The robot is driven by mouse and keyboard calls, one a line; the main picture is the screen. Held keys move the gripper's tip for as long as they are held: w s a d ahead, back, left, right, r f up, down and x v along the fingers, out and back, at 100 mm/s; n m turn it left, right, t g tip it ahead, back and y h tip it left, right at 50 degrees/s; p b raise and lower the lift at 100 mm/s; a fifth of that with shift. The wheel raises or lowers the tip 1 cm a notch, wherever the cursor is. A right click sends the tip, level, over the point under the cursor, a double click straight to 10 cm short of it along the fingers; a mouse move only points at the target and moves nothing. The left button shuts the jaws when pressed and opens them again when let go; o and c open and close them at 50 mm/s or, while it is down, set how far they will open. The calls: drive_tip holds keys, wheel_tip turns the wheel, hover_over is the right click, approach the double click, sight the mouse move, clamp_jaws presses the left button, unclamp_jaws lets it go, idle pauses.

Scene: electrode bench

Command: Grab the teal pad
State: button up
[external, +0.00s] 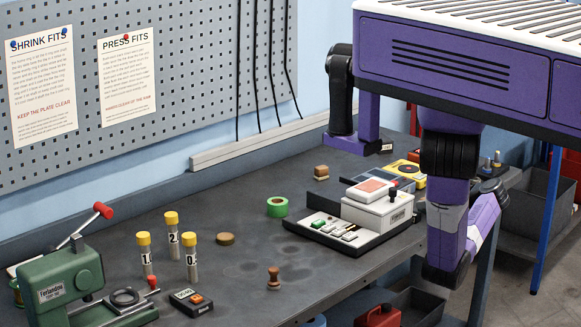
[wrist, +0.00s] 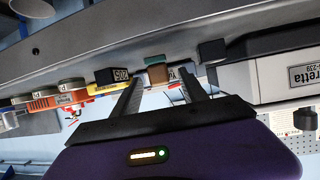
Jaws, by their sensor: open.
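A small teal piece (wrist: 155,60) shows in the wrist view, just beyond my fingertips, with a brown block (wrist: 158,74) touching it. I take it for the teal pad. My gripper (wrist: 162,86) is open, with one dark finger on each side of that line of sight and nothing between them. The gap in depth to the pad is hard to tell. In the external view I cannot make out a teal pad; a small brown stack (external: 321,171) stands near the back of the bench. My fingers cannot be made out there.
A white boxed device (external: 378,210) on a black tray stands on the bench, with a yellow device (external: 405,171) behind it. A green tape roll (external: 277,207), yellow-capped vials (external: 172,235) and a green press (external: 70,285) stand left. Dark bench surface is free mid-left.

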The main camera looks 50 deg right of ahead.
drive_tip(key=p+x, duration=0.1)
drive_tip(key=x, duration=0.4)
drive_tip(key=shift+w, duration=0.1)
drive_tip(key=shift+r, duration=0.1)
drive_tip(key=shift+c, duration=0.2)
clamp_jaws()
